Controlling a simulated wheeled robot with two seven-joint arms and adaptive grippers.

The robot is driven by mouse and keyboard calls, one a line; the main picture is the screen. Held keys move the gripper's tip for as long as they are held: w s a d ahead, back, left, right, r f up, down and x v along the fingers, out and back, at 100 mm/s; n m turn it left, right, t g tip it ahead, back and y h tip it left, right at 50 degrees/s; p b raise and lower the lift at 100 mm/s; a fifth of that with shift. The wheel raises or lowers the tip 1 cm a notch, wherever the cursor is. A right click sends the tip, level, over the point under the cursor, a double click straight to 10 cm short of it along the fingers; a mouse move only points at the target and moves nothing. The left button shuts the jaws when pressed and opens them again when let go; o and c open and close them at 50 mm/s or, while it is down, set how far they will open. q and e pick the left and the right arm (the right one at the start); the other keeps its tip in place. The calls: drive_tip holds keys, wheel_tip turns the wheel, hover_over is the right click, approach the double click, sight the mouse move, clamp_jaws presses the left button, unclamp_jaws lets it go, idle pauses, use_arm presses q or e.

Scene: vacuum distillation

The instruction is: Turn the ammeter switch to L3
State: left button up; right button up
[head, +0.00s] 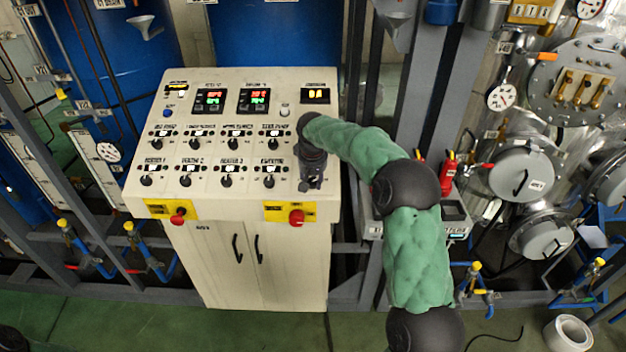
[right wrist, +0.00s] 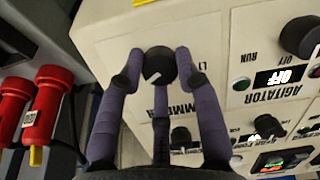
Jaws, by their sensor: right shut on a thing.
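The ammeter switch (right wrist: 158,63) is a round black knob with a white pointer mark, on the cream panel in the right wrist view. The purple fingers of my right gripper (right wrist: 160,78) are closed around it. Upside-down lettering is partly hidden by the fingers; an L-position label shows just right of the knob. In the head view my right gripper (head: 312,170) is at the right end of the control panel (head: 222,82) and hides the switch. The ammeter display (head: 315,96) glows yellow above it. My left gripper is not in view.
Rows of black knobs (head: 227,180) fill the panel left of my right gripper. Red-bodied items (right wrist: 45,100) stand beside the panel. Steel vessels (head: 522,172) stand at the right.

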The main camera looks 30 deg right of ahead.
drive_tip(key=o, duration=1)
drive_tip(key=shift+w, duration=0.1)
drive_tip(key=shift+o, duration=0.7)
drive_tip(key=v, duration=1.2)
